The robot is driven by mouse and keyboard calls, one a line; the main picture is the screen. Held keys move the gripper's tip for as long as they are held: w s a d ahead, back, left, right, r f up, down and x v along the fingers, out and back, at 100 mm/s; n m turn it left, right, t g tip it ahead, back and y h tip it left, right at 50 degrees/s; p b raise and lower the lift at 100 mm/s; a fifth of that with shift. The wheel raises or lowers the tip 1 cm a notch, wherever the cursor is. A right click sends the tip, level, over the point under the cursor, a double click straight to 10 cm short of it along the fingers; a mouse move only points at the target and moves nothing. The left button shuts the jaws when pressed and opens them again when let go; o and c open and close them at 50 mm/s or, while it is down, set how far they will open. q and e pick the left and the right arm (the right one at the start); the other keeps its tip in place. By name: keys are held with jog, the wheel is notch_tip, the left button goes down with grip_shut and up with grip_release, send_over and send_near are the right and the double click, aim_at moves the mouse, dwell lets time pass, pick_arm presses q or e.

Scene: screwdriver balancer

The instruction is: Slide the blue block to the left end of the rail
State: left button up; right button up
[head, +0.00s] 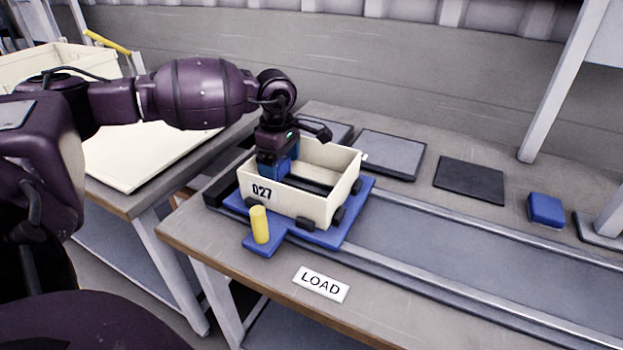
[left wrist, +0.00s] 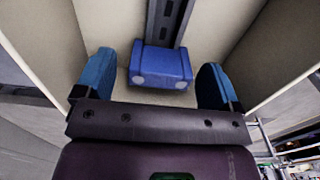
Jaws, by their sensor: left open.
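The blue block (left wrist: 160,67) sits in the cream box marked 027 (head: 325,207), on or at the end of a dark rail (head: 308,183). The rail (left wrist: 168,18) runs away from the block toward the top of the left wrist view. In the head view the bare rail shows to the right of my gripper, and I cannot tell the block from the blue fingers. My left gripper (head: 278,166) reaches down into the box's left part. Its fingers are open, one on each side of the block, with gaps visible in the left wrist view. My right gripper is out of view.
The box stands on a blue wheeled carriage (head: 358,212) with a yellow post (head: 260,225), at the left of a long grey track (head: 440,250). A LOAD label (head: 321,284) is in front. Dark pads (head: 470,179) and another blue block (head: 545,209) lie behind the track.

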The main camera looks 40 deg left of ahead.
pick_arm(q)
jog(key=shift+d, duration=0.1)
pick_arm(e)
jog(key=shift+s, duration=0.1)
pick_arm(q)
jog(key=shift+r, duration=0.2)
jog(key=shift+r, duration=0.8)
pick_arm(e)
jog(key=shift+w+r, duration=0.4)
pick_arm(q)
jog(key=shift+r+p, duration=0.3)
jog(key=shift+r, duration=0.15)
jog(key=shift+w+d+r+p, duration=0.1)
jog(key=shift+d+r+p, duration=0.1)
jog(key=shift+r, duration=0.9)
jog(key=shift+d+r+p, duration=0.2)
jog(key=shift+r, duration=0.85)
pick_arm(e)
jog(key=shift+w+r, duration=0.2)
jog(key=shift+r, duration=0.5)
pick_arm(q)
jog(key=shift+f, duration=0.1)
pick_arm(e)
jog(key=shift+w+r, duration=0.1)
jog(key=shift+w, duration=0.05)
